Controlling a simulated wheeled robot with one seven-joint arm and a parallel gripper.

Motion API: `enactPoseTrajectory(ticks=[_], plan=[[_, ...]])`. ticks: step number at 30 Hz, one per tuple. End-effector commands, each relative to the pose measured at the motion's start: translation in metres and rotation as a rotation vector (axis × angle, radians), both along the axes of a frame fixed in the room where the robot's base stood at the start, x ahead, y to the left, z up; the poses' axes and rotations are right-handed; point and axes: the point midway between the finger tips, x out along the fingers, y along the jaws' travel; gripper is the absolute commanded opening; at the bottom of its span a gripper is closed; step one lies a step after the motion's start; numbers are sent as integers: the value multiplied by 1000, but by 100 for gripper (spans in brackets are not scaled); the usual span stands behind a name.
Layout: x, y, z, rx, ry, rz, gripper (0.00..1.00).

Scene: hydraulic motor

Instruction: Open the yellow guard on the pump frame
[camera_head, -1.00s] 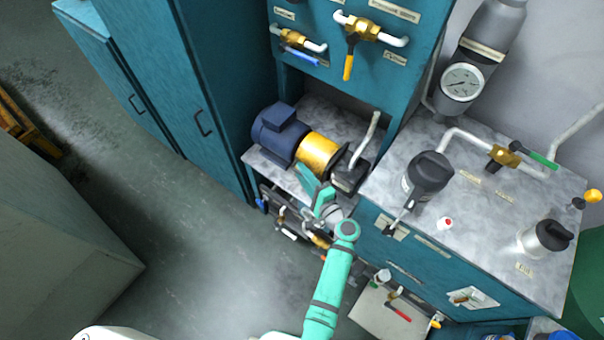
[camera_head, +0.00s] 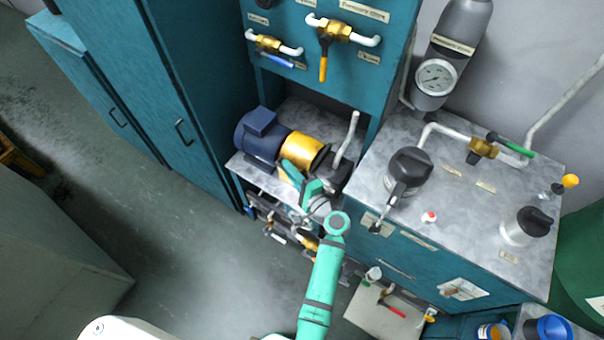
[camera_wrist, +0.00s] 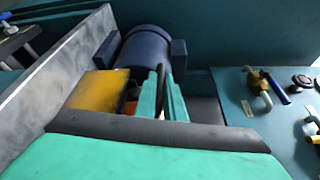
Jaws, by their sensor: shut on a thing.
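The yellow guard (camera_head: 304,150) is a rounded cover on the pump frame, between the blue motor (camera_head: 262,138) and a dark pump body (camera_head: 337,175). My gripper (camera_head: 292,172) is at the guard's near lower side. In the wrist view, the guard (camera_wrist: 98,92) lies just left of my gripper (camera_wrist: 162,92), and the blue motor (camera_wrist: 150,52) is behind. The fingers are close together around a thin dark part, seemingly the guard's edge or handle; the exact contact is hidden. A small orange-red part (camera_wrist: 130,107) shows between the guard and the fingers.
A teal panel with valves (camera_head: 323,30) rises behind the pump frame. Pipes and valves hang below the frame. The floor (camera_head: 200,250) at the left is clear.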

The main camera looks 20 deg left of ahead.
Motion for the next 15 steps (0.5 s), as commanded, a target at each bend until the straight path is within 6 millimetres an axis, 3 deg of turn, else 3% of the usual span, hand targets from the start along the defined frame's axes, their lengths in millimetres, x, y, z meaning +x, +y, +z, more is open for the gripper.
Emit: enactPoseTrajectory(ticks=[2, 6, 15], plan=[[0, 13, 11, -3, -9, 23, 0], [6, 12, 24, -3, -7, 25, 0], [6, 13, 25, -3, -5, 26, 0]])
